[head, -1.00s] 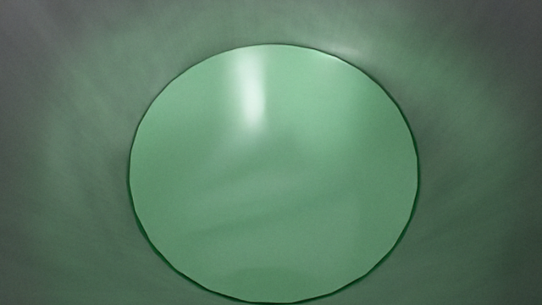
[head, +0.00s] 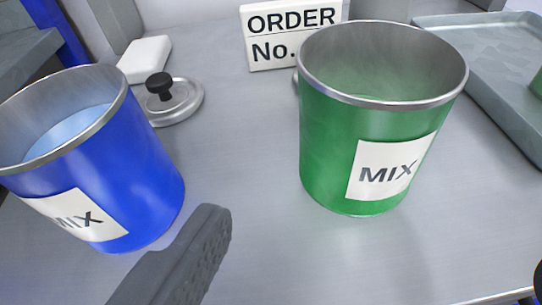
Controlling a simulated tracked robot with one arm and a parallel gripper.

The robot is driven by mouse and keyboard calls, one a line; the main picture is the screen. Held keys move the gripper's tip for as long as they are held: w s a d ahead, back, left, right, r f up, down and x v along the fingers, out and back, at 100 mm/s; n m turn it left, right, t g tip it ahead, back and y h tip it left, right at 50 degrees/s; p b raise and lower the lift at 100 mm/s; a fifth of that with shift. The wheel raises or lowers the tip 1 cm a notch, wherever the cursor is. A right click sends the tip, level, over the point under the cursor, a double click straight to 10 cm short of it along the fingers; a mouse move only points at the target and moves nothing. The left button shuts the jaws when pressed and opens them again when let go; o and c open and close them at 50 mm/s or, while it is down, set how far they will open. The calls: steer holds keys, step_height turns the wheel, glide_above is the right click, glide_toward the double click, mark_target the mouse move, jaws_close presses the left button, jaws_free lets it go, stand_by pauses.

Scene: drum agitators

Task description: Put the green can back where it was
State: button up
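A green can (head: 330,150) with a steel rim and a white MIX label stands upright and open on the grey bench, right of centre. Green liquid shows low inside it. One dark grey finger of my gripper (head: 185,260) reaches in from the bottom left, apart from the green can. Its dotted pad is bare, with nothing against it. The other finger cannot be made out for sure. Part of a second green thing (head: 538,84) shows at the right edge, by the tray; most of it is cut off.
A blue can (head: 140,175) with light blue liquid stands open at the left, close to my finger. Behind it are a steel lid (head: 180,105) with a black knob and a white block (head: 145,58). An ORDER sign (head: 265,65) and grey tray (head: 455,30) stand behind. The bench front centre is clear.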

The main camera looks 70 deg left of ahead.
steer(key=w+d+r+m+t+h, duration=0.1)
steer(key=w+d+r+t+h, duration=0.15)
steer(key=r, duration=0.35)
steer(key=w+d+r+m+t+h, duration=0.1)
steer(key=w+d+r+t, duration=0.15)
steer(key=r, duration=0.35)
steer(key=s+d+r+m+t+h, duration=0.1)
steer(key=d+r+m+t+h, duration=0.15)
steer(key=d+r, duration=0.45)
steer(key=s+d+r+m+t+h, duration=0.15)
steer(key=r+h, duration=0.25)
steer(key=r, duration=0.6)
steer(key=s+a+r+m+g, duration=0.1)
steer(key=s+r+m, duration=0.1)
steer(key=s+r, duration=0.4)
steer(key=s+r+m, duration=0.2)
steer(key=s+r, duration=0.5)
steer(key=s, duration=0.4)
steer(key=shift+s+a+g+h, duration=0.25)
steer(key=shift+a+g+h, duration=0.05)
steer(key=shift+a+g, duration=0.1)
steer(key=shift+d, duration=0.1)
